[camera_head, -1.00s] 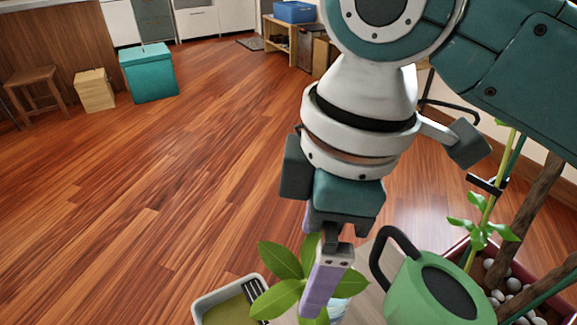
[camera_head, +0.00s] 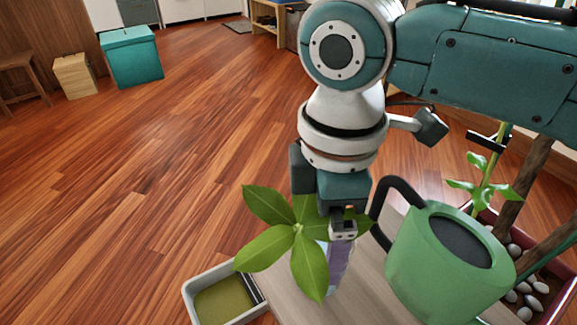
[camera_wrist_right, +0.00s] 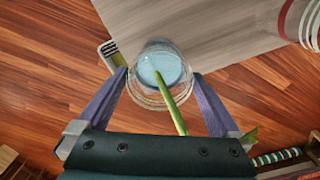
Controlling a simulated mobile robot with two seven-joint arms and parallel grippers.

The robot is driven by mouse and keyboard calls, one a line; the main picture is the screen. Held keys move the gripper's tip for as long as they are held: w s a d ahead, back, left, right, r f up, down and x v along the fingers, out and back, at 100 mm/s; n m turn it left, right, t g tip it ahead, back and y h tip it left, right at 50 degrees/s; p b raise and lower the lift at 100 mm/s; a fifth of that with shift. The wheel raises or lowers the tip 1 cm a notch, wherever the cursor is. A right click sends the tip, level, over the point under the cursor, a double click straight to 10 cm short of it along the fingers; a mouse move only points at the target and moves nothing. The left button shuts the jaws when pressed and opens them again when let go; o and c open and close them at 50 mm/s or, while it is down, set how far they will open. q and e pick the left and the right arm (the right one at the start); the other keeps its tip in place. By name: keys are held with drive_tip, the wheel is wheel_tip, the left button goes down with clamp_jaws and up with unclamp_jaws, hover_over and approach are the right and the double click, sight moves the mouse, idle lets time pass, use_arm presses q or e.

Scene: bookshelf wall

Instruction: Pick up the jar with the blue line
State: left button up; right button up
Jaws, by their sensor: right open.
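A clear glass jar (camera_wrist_right: 160,68) with blue in it and a green stem rising from it shows in the wrist view, between the two purple fingers. I cannot make out a separate blue line on it. My right gripper (camera_wrist_right: 161,78) is open around the jar, one finger on each side; I cannot tell whether they touch it. In the head view, the right gripper (camera_head: 340,270) points down beside the plant's broad green leaves (camera_head: 297,228). These leaves and the gripper hide most of the jar there. My left gripper is not in view.
The jar stands on a pale wooden surface (camera_head: 365,295). A green watering can (camera_head: 415,265) is close to the gripper's right. A grey tray (camera_head: 197,300) is at the left edge. A trough with pebbles (camera_head: 540,287) is at the right. Open floor lies to the left.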

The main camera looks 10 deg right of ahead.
drive_tip(key=shift+f, duration=0.25)
drive_tip(key=shift+r, duration=0.1)
clamp_jaws()
idle(0.6)
